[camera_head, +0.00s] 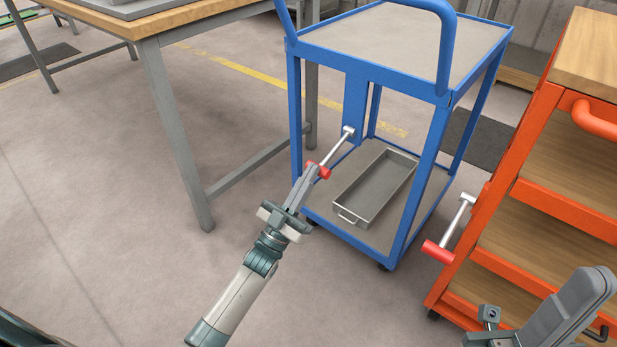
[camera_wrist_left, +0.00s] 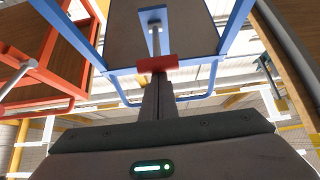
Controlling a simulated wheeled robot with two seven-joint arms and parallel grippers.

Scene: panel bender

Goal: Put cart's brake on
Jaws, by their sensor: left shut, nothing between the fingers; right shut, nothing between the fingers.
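The blue cart (camera_head: 294,95) stands in the middle of the head view, with a grey top and a lower shelf. Its brake lever (camera_head: 338,146) is a silver rod with a red end (camera_head: 318,170), on the near left side. My left gripper (camera_head: 308,178) is shut and empty, with its fingertips right at the red end; I cannot tell if they touch. In the left wrist view the red end (camera_wrist_left: 157,63) shows just beyond the shut fingertips (camera_wrist_left: 157,78). My right gripper (camera_head: 598,283) is shut, low at the right, in front of the orange cart.
An orange cart (camera_head: 508,215) with wooden shelves and its own red-tipped lever (camera_head: 440,250) stands at the right. A grey tray (camera_head: 374,187) lies on the blue cart's lower shelf. A wooden workbench (camera_head: 170,100) stands at the left. The floor at the lower left is clear.

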